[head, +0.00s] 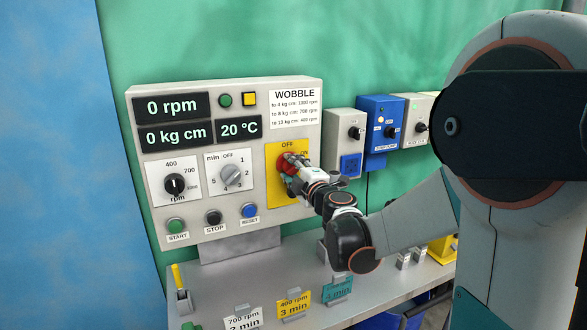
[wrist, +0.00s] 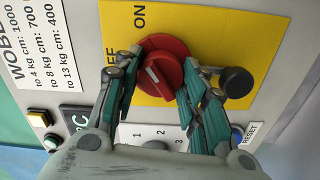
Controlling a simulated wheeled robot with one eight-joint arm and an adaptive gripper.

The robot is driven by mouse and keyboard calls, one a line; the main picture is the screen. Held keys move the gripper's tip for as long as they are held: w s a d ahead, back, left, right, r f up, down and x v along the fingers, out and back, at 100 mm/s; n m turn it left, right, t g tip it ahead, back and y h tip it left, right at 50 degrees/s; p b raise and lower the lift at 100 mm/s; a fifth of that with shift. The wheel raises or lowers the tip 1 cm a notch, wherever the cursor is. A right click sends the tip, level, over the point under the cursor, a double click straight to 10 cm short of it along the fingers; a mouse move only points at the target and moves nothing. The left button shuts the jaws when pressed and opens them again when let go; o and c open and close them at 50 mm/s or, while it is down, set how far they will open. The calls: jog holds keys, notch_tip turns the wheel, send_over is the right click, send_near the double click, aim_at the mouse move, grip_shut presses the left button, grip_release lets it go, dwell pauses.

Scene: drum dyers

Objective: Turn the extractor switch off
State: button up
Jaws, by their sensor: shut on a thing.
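A red rotary knob (head: 285,163) sits on a yellow plate (head: 276,197) marked OFF at the top and ON at the right, on the grey control panel. My gripper (head: 291,168) is at this knob. In the wrist view the fingers of my gripper (wrist: 160,90) are shut on the red knob (wrist: 165,58), one on each side. A white line shows on the knob, but I cannot tell which mark it points to. Small boxes with black knobs hang to the right: grey (head: 341,160), blue (head: 377,108) and pale (head: 413,108). I cannot read which is labelled extractor.
The panel (head: 226,89) also carries displays, an rpm dial (head: 175,185), a minute dial (head: 232,174) and several push buttons. A black round part (wrist: 236,82) is beside the right finger in the wrist view. Below, the grey bench (head: 215,285) holds small number cards.

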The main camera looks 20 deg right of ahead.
jog(key=n, duration=0.5)
jog(key=shift+n, duration=0.4)
jog(key=n, duration=0.5)
jog(key=shift+s+f+p, duration=0.1)
jog(key=shift+p, duration=0.3)
jog(key=o, duration=1.1)
jog(key=shift+c, duration=0.2)
jog(key=s, duration=1.2)
jog(key=shift+a, duration=0.25)
